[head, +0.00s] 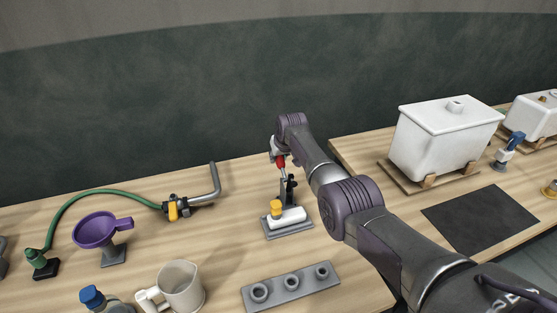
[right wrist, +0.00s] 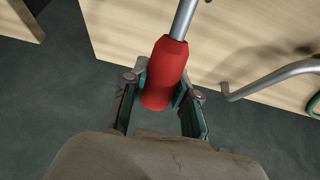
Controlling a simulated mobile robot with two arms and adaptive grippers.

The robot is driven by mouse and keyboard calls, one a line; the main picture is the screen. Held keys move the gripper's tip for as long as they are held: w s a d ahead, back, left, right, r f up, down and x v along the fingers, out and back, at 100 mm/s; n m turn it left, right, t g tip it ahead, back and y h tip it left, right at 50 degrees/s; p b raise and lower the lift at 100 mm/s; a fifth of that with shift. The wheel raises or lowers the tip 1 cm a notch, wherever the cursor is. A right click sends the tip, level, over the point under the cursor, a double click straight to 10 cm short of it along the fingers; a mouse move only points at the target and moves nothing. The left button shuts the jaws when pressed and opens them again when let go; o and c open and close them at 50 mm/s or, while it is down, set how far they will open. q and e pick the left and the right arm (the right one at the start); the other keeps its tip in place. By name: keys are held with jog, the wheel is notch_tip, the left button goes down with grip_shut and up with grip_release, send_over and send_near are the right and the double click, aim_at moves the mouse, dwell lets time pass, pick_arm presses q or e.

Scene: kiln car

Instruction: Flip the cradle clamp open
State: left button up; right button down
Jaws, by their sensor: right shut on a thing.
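The cradle clamp (head: 288,190) stands upright on a grey base plate (head: 289,229) in the middle of the head view. A white cylinder (head: 290,216) with a yellow cap (head: 276,208) lies in its cradle. The clamp's red handle (head: 280,161) points up. My right gripper (head: 277,156) is at the handle's top, partly hidden by my wrist. In the right wrist view the red handle (right wrist: 164,75) sits between the two fingers of my right gripper (right wrist: 163,95), which are shut on it. A metal rod (right wrist: 184,20) runs on from the handle. My left gripper is not in view.
A grey block with several holes (head: 290,288) lies in front of the clamp. A mug (head: 180,287), purple funnel (head: 95,230) and bent metal pipe (head: 215,180) on a green hose (head: 100,192) are left. A white lidded box (head: 440,145) stands right, beyond a gap between tables.

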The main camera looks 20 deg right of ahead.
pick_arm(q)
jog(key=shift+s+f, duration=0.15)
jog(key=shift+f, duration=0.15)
pick_arm(e)
jog(key=shift+f, duration=0.25)
jog(key=c, duration=0.9)
grip_release()
jog(key=shift+o, duration=0.2)
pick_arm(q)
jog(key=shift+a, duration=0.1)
pick_arm(e)
jog(key=shift+r, duration=0.15)
jog(key=shift+s+r, duration=0.1)
jog(key=shift+r, duration=0.3)
jog(key=v, duration=1.1)
